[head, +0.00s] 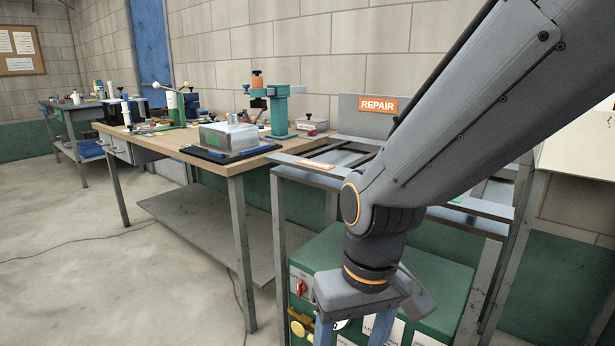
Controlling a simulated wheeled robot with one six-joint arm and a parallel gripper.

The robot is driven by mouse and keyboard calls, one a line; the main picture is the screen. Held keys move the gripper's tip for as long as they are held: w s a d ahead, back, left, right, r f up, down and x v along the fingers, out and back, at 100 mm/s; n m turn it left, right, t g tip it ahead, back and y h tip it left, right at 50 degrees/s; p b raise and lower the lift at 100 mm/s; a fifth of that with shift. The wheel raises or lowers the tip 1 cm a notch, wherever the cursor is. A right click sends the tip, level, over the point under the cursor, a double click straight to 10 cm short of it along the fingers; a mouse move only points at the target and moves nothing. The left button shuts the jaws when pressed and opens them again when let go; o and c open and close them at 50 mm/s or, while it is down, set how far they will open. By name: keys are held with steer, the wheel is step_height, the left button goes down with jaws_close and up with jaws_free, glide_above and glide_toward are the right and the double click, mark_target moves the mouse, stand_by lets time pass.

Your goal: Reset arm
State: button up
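My arm comes down from the upper right of the head view. My gripper (352,328) hangs at its end at the lower middle, in front of a green machine with a red switch. Two bluish fingers point down and stand apart, with a gap between them. Their tips are cut off by the bottom edge of the picture. I see nothing held in the visible part of the gap.
A metal rack with a REPAIR sign (377,104) stands behind my arm, over the green machine (430,290). A wooden workbench (160,143) to the left carries a teal press (279,110) and a metal box (229,137). The concrete floor (100,270) at left is clear except for a cable.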

steer(key=s+d+r+m+h+p, duration=0.1)
steer(key=s+d+r+m+p, duration=0.1)
steer(key=d+r+p, duration=1.1)
steer(key=shift+r+m+p, duration=0.7)
steer(key=shift+r+p, duration=0.4)
steer(key=shift+p, duration=1.4)
